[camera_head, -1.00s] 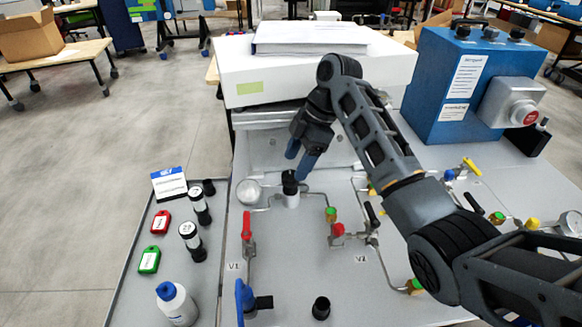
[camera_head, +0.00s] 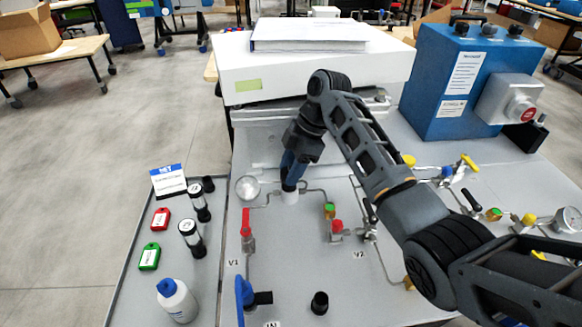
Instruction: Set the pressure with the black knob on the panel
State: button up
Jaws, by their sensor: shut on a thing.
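My gripper (camera_head: 291,180) points down at the upper left of the grey panel (camera_head: 300,260). Its blue fingers are shut around the black knob, which they now hide. The white body (camera_head: 290,197) under the knob shows just below the fingertips. A round gauge (camera_head: 248,188) with a pale face sits on the panel just left of the gripper, joined by thin pipe.
A red-handled valve (camera_head: 247,230) stands near label V1, and more valves with red and green caps (camera_head: 330,210) stand to the right. A side tray holds a bottle (camera_head: 177,300), red and green tags and vials. A white box (camera_head: 310,70) and a blue box (camera_head: 465,85) stand behind.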

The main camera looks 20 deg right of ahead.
jog(key=c, duration=0.4)
jog(key=shift+o, duration=0.2)
